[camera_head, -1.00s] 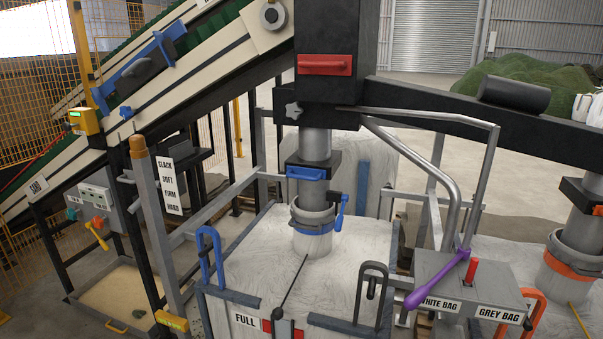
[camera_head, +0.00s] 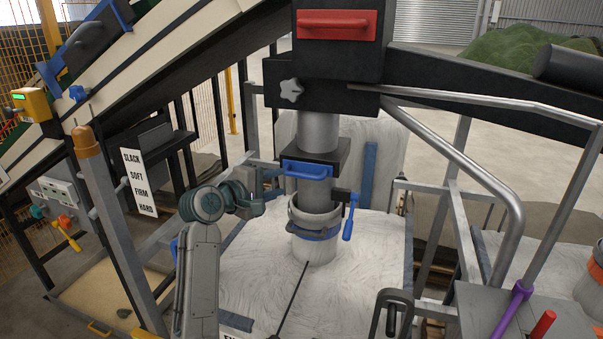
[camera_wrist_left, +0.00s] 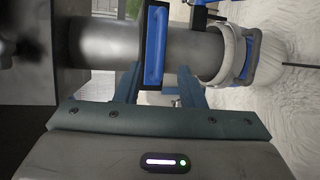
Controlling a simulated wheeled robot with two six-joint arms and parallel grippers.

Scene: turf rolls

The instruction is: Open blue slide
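The blue slide is a black plate on the grey spout with a blue handle (camera_head: 308,170) at its front. It sits above the blue-banded collar (camera_head: 317,232). My left gripper (camera_head: 277,180) comes in from the left and is just left of the handle. In the left wrist view my gripper (camera_wrist_left: 160,85) is open, its two blue-grey fingers spread to either side of the line of the handle (camera_wrist_left: 155,45). Nothing is held, and I cannot tell whether the fingers touch the handle. My right gripper is not in view.
A blue lever (camera_head: 350,217) hangs right of the spout. A red handle (camera_head: 337,25) and a star knob (camera_head: 291,92) are above. A white bag (camera_head: 370,265) lies below. A grey bent rail (camera_head: 465,165) runs on the right.

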